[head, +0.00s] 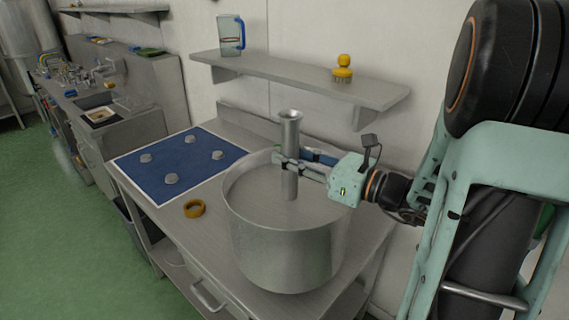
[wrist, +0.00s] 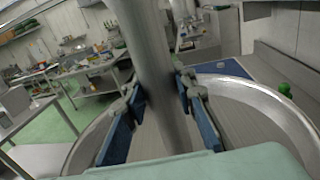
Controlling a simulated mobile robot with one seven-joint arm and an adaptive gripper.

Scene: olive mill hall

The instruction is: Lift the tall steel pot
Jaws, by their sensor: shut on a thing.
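A wide, deep steel pot (head: 285,250) stands upright on the steel worktop. A slim, upright steel post (head: 290,135) with a flared top rises from within the pot's rim. I cannot tell whether the post is joined to the pot or stands separately in it. My gripper (head: 284,163) reaches in from the right above the pot's rim and is shut on the post at about mid-height. In the wrist view, the blue-padded fingers of my gripper (wrist: 158,92) lie on either side of the post (wrist: 152,50), and the pot's rim (wrist: 270,105) curves around behind.
A blue panel (head: 165,160) with several grey knobs lies left of the pot, with an orange ring (head: 194,208) near it. A wall shelf (head: 300,78) above holds a clear jug (head: 231,36) and a yellow object (head: 343,68). A cluttered counter (head: 130,105) stands farther left.

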